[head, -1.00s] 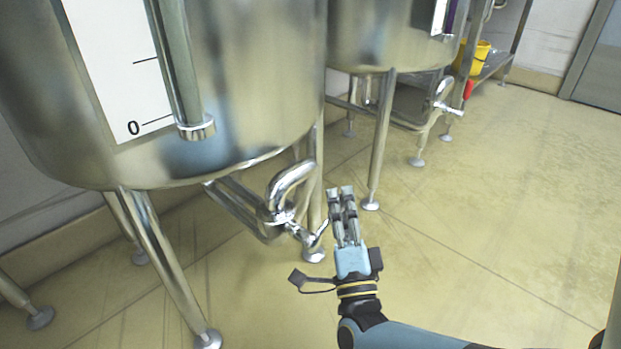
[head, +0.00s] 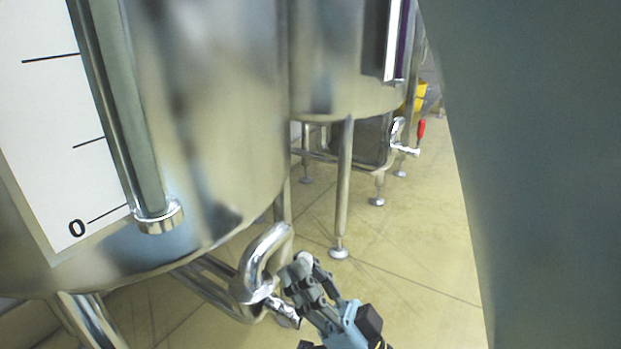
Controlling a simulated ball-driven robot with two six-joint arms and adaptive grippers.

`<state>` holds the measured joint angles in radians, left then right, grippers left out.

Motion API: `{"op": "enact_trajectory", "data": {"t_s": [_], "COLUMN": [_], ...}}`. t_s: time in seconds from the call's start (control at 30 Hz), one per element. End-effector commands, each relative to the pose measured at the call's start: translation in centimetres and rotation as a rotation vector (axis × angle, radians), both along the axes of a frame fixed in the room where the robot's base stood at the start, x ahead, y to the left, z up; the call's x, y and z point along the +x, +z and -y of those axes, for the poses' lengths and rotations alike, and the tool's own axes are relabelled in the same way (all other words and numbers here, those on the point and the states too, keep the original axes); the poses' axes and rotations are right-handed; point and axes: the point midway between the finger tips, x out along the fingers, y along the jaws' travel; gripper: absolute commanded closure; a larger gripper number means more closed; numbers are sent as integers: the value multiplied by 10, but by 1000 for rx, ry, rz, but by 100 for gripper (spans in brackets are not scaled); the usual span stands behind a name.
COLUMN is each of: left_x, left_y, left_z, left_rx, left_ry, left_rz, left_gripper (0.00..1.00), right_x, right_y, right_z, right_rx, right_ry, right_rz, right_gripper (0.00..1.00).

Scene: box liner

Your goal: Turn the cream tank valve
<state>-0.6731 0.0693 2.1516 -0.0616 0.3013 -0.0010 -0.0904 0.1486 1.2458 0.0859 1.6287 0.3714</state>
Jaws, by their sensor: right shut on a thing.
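The near steel tank (head: 225,130) fills the left of the head view, with a scale panel and a sight tube on its side. Its valve has a curved, shiny outlet pipe (head: 262,258) below the tank, with a small metal fitting (head: 283,312) at its lower right. My right gripper (head: 300,275) is at the valve, just right of the curved pipe, shut on the valve handle. The fingers hide most of the handle, so its angle cannot be told. My left gripper is not in view.
A second steel tank (head: 345,60) stands behind, with its own valve (head: 402,145) and a red handle (head: 421,128). Tank legs (head: 343,190) stand on the floor behind my right gripper. Tiled floor (head: 425,240) is clear there. The right of the view is blocked.

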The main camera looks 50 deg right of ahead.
Motion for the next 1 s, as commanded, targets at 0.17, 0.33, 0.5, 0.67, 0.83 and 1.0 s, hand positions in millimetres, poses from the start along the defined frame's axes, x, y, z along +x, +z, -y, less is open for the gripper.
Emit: {"op": "enact_trajectory", "data": {"t_s": [0.17,0.33,0.5,0.67,0.83,1.0], "left_x": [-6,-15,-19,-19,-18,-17], "left_y": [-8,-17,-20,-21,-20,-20], "left_z": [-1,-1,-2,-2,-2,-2], "left_rx": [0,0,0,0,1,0], "left_ry": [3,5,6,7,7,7], "left_rz": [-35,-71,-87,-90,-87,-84], "left_gripper": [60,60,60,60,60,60], "right_x": [-2,-2,-2,-2,-3,-3], "right_y": [0,0,0,-1,-1,-1], "right_z": [-9,-14,-17,-17,-17,-17], "right_rx": [-104,-165,-196,-205,-206,-205], "right_ry": [2,2,1,2,2,1], "right_rz": [3,7,9,9,8,8], "right_gripper": [100,100,100,100,100,75]}}
